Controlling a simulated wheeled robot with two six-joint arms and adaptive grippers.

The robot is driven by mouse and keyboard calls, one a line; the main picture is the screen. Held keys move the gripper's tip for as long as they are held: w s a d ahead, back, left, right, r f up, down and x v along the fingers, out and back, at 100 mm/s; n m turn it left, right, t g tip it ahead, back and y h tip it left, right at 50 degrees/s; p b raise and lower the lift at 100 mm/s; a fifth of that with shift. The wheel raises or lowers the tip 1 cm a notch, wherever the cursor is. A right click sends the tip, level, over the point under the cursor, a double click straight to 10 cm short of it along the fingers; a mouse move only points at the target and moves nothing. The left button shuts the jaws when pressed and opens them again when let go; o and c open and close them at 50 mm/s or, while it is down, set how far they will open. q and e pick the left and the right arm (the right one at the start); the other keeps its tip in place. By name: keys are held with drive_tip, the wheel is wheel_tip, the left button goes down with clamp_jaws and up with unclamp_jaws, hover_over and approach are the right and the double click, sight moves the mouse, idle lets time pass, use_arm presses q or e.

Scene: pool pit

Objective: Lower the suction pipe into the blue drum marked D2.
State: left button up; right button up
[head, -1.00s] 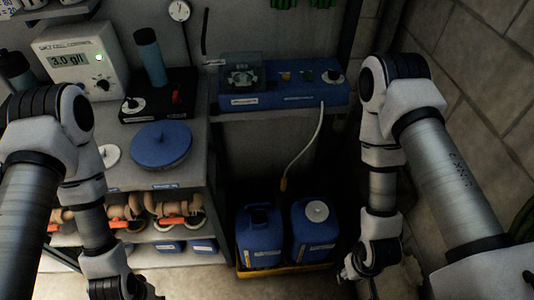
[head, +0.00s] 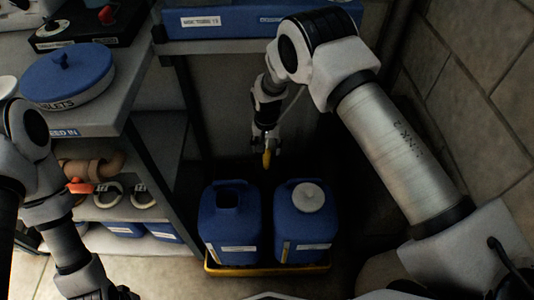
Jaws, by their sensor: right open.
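Two blue drums stand side by side. The left drum (head: 229,228) has an open mouth, and the right drum (head: 302,228) has a white cap (head: 308,197). Their labels are too small to read, so I cannot tell which is D2. The yellow end of the suction pipe (head: 267,160) hangs above and behind the drums, between them. Its hose is mostly hidden behind my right arm. My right gripper (head: 267,150) is open at the yellow end, with its fingers close around or in front of it. My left gripper (head: 112,293) is cut off by the bottom edge, far left of the drums.
The drums stand in a yellow tray (head: 268,270) on the floor. A shelf unit at the left holds a blue round lid (head: 68,75) on top and orange-handled fittings (head: 80,187) below. A blue pump unit (head: 215,22) sits above. A block wall (head: 480,90) bounds the right.

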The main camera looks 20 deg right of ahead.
sight(267, 161)
wheel_tip(267, 161, down, 7)
drive_tip(key=shift+r+b, duration=0.1)
drive_tip(key=shift+b, duration=0.4)
